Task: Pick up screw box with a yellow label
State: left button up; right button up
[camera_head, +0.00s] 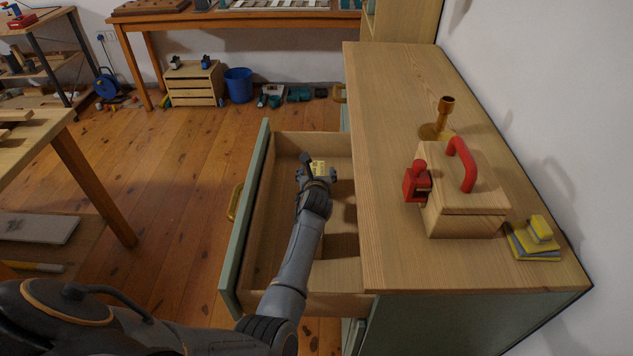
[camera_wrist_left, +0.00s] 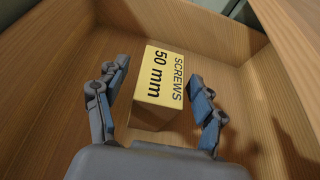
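The screw box (camera_wrist_left: 162,80) has a yellow label reading "SCREWS 50 mm" and brown cardboard sides. It lies in the open drawer (camera_head: 255,225); in the head view only a small yellow part of the box (camera_head: 318,167) shows beyond my gripper. My left gripper (camera_head: 318,172) reaches down into the drawer. In the left wrist view, the fingers of my left gripper (camera_wrist_left: 158,95) are apart, one on each side of the box, with a visible gap at the left finger. Whether the right finger touches the box I cannot tell. My right gripper is not in view.
The drawer walls stand close around my left gripper. The wooden cabinet top (camera_head: 400,260) to the right carries a wooden box with a red handle (camera_head: 465,195), a brass candlestick-like object (camera_head: 441,120) and yellow-grey sponges or pads (camera_head: 535,240). Open floor lies left of the drawer.

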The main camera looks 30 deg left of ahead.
pick_arm(q)
jog(key=c, duration=1.1)
jog(key=shift+c, duration=0.8)
jog(key=shift+r, duration=0.1)
